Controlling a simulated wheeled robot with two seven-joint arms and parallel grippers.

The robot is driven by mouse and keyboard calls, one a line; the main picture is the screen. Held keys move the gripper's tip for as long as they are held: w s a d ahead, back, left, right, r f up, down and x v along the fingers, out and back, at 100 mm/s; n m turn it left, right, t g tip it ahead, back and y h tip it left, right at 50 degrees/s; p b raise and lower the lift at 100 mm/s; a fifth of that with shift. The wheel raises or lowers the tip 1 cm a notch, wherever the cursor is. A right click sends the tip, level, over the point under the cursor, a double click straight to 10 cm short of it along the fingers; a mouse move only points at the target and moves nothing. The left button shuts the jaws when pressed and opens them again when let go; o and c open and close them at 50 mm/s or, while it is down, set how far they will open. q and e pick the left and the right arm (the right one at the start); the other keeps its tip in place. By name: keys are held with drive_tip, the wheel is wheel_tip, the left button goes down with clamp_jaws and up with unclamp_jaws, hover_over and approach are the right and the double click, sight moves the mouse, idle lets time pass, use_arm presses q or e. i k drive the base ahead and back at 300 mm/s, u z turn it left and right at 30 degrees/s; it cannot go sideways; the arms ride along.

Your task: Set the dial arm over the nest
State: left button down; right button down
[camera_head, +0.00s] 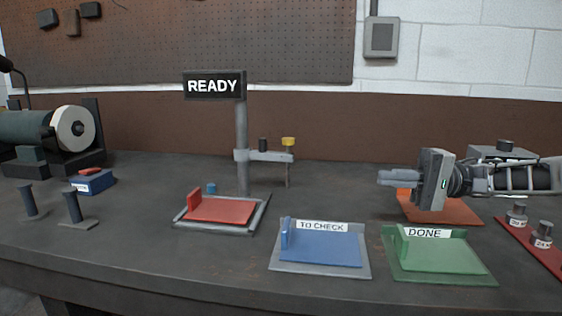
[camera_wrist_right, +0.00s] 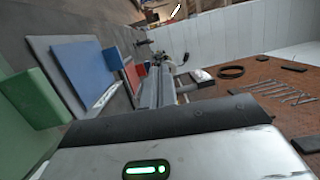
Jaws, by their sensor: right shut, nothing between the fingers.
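The dial arm (camera_head: 266,156) is a grey bar on the upright post (camera_head: 242,130) under the READY sign. It points right, with a black knob (camera_head: 263,144) and a yellow knob (camera_head: 288,141) on top and a thin spindle hanging from its outer end. The nest, seemingly the red plate (camera_head: 222,210) in a grey frame, lies at the foot of the post; the arm's outer end is off to its right. My right gripper (camera_head: 380,178) is shut and empty above the orange plate, well right of the dial arm. My left gripper is not in view.
A blue TO CHECK plate (camera_head: 320,248) and a green DONE plate (camera_head: 440,255) lie along the front. An orange plate (camera_head: 440,209) is under my right gripper. A grinder (camera_head: 50,135) and short posts (camera_head: 72,207) stand left. Bench between dial arm and gripper is clear.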

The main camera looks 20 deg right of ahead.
sight(262, 153)
drive_tip(key=z, duration=0.1)
drive_tip(key=i, duration=1)
